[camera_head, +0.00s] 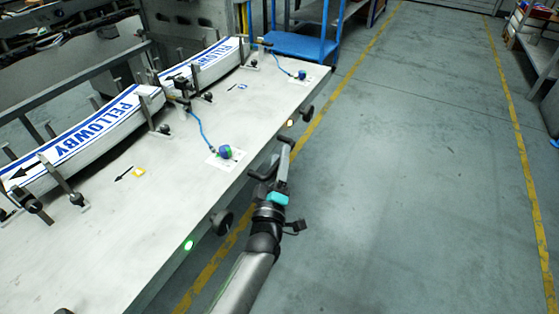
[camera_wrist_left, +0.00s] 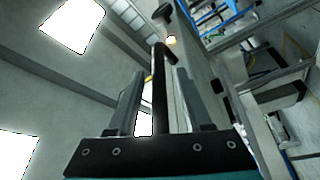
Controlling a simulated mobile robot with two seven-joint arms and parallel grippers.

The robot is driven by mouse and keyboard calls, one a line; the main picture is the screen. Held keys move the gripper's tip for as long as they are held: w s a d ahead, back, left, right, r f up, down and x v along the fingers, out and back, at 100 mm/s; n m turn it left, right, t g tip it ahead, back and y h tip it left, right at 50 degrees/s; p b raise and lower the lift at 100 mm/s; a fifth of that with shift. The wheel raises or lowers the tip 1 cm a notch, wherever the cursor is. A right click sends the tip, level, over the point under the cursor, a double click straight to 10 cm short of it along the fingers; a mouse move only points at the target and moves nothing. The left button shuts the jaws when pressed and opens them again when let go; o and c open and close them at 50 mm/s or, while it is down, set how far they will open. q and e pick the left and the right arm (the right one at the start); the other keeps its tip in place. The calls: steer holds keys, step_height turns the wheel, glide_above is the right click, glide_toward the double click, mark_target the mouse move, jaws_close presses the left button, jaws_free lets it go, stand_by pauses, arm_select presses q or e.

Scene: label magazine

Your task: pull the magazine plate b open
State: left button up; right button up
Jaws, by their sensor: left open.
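The pale magazine top (camera_head: 150,215) runs diagonally along the left of the head view, bearing white-and-blue PELLOWBY label stacks (camera_head: 110,125). No letter marking plate b is readable. My left gripper (camera_head: 277,158) is at the front edge, between two black knobs. A dark bar-like handle (camera_head: 262,172) is at the gripper there. In the left wrist view, my left gripper (camera_wrist_left: 155,90) is open, its two grey fingers standing either side of a dark bar (camera_wrist_left: 159,85). I cannot tell whether they touch it. The right gripper is out of view.
Black knobs (camera_head: 222,221) and (camera_head: 307,113) stick out of the front edge, with a green light (camera_head: 188,245) and an amber light (camera_head: 291,122). A blue cart (camera_head: 300,45) stands behind. The grey floor (camera_head: 410,180) to the right is clear.

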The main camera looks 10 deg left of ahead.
arm_select(q)
steer(key=shift+s, duration=0.25)
steer(key=p+v, duration=0.3)
steer(key=v, duration=1.1)
steer(key=shift+s, duration=0.35)
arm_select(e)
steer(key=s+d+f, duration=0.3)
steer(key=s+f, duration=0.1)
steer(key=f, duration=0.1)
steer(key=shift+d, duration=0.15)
arm_select(q)
steer(key=shift+f, duration=0.15)
